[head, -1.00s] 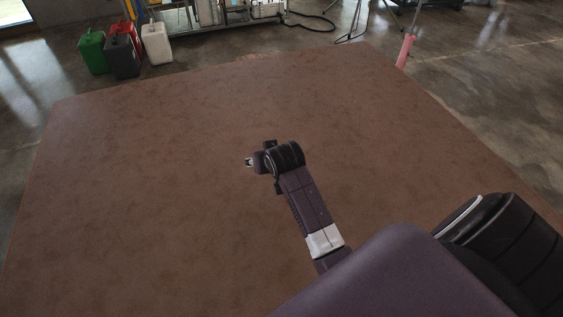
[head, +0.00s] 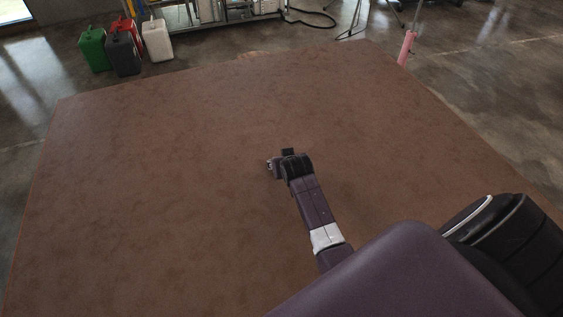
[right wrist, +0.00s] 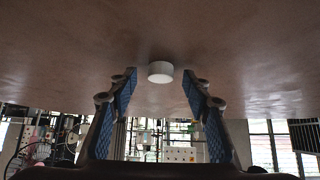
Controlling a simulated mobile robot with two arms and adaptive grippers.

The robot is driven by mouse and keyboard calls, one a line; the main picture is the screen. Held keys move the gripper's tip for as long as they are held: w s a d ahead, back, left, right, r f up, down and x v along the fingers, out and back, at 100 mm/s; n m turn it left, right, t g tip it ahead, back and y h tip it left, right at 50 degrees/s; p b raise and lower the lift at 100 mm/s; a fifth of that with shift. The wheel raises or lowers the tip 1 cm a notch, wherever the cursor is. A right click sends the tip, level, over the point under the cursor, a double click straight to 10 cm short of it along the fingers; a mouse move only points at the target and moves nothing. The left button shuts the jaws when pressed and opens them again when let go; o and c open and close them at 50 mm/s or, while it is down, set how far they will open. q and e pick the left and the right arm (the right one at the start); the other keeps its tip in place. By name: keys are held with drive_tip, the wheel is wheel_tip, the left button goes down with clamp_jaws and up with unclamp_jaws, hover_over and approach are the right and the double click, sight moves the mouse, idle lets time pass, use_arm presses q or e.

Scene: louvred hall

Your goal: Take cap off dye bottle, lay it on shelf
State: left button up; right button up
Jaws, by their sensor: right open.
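My right gripper (head: 269,164) shows small in the middle of the head view, low over the brown floor area, its fingers pointing left. In the right wrist view my right gripper (right wrist: 159,85) is open, with blue pads on both fingers. A small white, short round thing (right wrist: 160,72) shows between the fingertips, against the brown surface; it may be the cap, and I see no finger touching it. I cannot make out a dye bottle or its shelf in either view. My left gripper is not in view.
A green can (head: 93,49), a dark grey can (head: 123,55), a red can (head: 125,30) and a white can (head: 157,40) stand at the back left. A metal rack (head: 215,20) stands behind. A pink post (head: 406,48) is at the back right. The brown floor area is otherwise clear.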

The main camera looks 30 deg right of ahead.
drive_tip(key=shift+w+f, duration=0.1)
drive_tip(key=shift+f, duration=0.05)
drive_tip(key=shift+c, duration=0.5)
drive_tip(key=c, duration=0.8)
drive_tip(key=shift+o, duration=0.2)
